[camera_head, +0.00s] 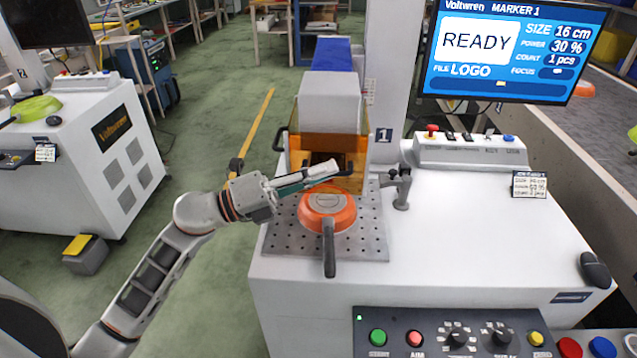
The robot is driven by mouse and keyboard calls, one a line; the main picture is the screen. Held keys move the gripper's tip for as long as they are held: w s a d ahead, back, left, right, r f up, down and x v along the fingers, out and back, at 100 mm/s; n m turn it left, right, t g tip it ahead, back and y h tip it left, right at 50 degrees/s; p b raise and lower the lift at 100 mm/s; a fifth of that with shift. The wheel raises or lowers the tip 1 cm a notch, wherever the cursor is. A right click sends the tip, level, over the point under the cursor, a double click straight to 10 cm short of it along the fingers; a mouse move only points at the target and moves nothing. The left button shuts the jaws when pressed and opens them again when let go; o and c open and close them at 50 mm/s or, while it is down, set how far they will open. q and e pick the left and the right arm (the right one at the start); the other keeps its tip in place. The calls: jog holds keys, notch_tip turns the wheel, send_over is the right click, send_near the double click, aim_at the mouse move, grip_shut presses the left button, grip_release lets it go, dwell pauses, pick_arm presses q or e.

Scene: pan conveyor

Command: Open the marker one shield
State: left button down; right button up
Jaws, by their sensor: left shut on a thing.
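The amber see-through shield (300,146) of marker one hangs at the front of the grey marker head (330,100). My left gripper (328,172) reaches in from the left and is shut at the shield's front, on what looks like its dark handle; the fingers hide most of the grip. An orange pan (342,219) lies upside down on the perforated plate (372,240) just below the gripper, its dark handle pointing to the front. My right gripper is out of view.
A small clamp-like post (401,190) stands right of the plate. The screen (510,50) reads READY, MARKER 1. A button panel (450,335) runs along the front, and a mouse (594,268) lies at the right. The white worktop between is mostly clear.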

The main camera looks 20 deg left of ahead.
aim_at(322, 153)
pick_arm(q)
notch_tip(322, 153, up, 4)
jog(key=shift+f+p, duration=0.2)
jog(key=shift+p, duration=0.7)
jog(key=shift+r+p, duration=0.4)
jog(key=shift+f, duration=0.1)
jog(key=c, duration=2.4)
grip_release()
jog(key=shift+c, duration=0.2)
jog(key=shift+a, duration=0.1)
jog(key=v, duration=1.2)
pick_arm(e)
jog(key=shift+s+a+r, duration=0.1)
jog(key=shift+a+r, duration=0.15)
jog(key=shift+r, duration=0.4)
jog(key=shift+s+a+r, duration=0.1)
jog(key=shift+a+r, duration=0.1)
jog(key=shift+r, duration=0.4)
